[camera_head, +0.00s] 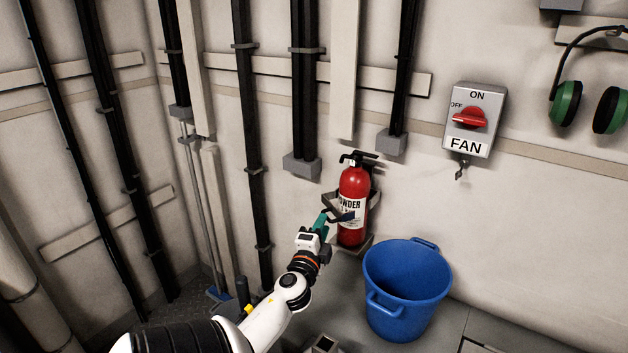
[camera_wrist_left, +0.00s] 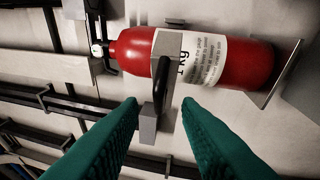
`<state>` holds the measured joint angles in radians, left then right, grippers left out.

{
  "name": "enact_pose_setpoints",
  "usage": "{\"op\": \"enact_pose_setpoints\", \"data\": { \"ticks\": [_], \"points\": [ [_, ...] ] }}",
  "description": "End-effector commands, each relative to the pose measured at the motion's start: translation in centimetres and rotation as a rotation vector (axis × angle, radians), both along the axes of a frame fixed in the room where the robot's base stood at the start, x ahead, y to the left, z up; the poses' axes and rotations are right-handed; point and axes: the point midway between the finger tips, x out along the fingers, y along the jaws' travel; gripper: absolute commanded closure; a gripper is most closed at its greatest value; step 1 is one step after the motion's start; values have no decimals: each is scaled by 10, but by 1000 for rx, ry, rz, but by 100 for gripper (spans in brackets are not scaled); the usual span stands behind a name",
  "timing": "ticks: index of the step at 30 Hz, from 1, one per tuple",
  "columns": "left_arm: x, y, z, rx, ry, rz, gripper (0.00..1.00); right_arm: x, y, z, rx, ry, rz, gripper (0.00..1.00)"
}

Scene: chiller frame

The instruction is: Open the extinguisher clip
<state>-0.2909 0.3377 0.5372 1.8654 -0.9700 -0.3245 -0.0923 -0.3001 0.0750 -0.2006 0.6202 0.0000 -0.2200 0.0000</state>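A red fire extinguisher (camera_head: 353,181) with a white label stands upright in a wall bracket (camera_head: 357,245). It lies sideways across the left wrist view (camera_wrist_left: 135,48). The clip (camera_wrist_left: 168,46) is a grey band across its body, with a dark bent handle (camera_wrist_left: 160,88) and a grey block (camera_wrist_left: 148,124). The band looks closed across the front. My left gripper (camera_head: 326,217) is at the left front of the extinguisher. Its teal fingers (camera_wrist_left: 159,104) are open, with the handle and block showing in the gap between the tips. Contact cannot be told. My right gripper is not seen.
A blue bucket (camera_head: 407,287) stands on the floor just right of the extinguisher. A FAN switch box (camera_head: 474,120) and green ear defenders (camera_head: 566,103) hang on the wall at upper right. Dark vertical pipes (camera_head: 250,150) run down the wall at left.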

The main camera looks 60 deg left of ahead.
Motion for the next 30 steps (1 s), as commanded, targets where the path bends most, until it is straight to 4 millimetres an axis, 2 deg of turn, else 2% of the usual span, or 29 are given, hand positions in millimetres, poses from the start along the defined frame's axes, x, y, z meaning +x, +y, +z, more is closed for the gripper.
{"op": "enact_pose_setpoints", "data": {
  "ticks": [6, 12, 17, 25, 30],
  "points": [
    [-38, -32, -10, -4, 2, 1, 69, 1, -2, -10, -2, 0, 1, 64],
    [-62, -53, -13, -3, 2, 1, 69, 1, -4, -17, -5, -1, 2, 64],
    [-71, -60, -13, -1, 2, 1, 69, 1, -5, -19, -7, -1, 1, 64],
    [-72, -61, -12, -1, 1, 0, 69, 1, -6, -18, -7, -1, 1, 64],
    [-71, -62, -13, -8, 0, 1, 43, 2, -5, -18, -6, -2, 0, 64]
  ]
}}
